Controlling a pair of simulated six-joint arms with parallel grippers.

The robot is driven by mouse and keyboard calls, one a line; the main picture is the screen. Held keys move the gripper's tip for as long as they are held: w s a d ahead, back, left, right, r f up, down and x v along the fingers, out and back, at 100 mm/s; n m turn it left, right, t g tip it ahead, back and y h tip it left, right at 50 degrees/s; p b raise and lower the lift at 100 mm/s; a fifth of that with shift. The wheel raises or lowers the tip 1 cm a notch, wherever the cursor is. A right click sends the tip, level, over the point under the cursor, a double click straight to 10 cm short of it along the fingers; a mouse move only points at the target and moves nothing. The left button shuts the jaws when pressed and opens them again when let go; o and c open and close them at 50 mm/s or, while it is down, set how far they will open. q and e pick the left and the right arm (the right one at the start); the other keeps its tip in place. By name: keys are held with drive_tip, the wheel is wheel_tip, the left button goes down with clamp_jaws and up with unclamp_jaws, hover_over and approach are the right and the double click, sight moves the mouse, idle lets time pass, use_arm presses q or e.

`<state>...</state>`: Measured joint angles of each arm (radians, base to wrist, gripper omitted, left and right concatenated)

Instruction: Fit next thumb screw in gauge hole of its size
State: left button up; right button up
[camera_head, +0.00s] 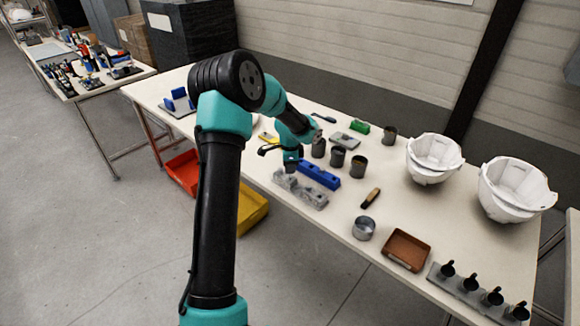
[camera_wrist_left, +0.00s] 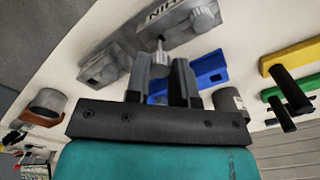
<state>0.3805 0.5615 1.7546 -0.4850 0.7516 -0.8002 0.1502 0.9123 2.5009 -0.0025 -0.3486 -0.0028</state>
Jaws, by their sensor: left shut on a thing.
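My left gripper (camera_head: 291,166) is shut on a grey thumb screw (camera_wrist_left: 160,52), which shows between its two dark fingers in the left wrist view (camera_wrist_left: 159,82). The screw's thin tip points toward a grey gauge block (camera_head: 302,190) with raised lettering, also in the left wrist view (camera_wrist_left: 172,38). I cannot tell whether the tip touches the block or is in a hole. A grey knob (camera_wrist_left: 204,19) sits on the block's right part in the wrist view. A blue block (camera_head: 319,174) lies just behind the gauge block in the head view. My right gripper is not in view.
Several dark cups (camera_head: 358,167) stand behind the blocks. A wooden-handled tool (camera_head: 370,198), a metal cup (camera_head: 364,228) and a brown tray (camera_head: 406,250) lie to the right. White helmet shells (camera_head: 433,157) stand at the far right. Table around the tool is clear.

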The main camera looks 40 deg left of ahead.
use_arm(q)
drive_tip(key=shift+f, duration=1.65)
idle(1.5)
drive_tip(key=o, duration=0.9)
drive_tip(key=shift+o, duration=0.2)
wheel_tip(320, 180, up, 17)
drive_tip(key=shift+r, duration=0.2)
drive_tip(key=shift+d, duration=0.1)
idle(0.8)
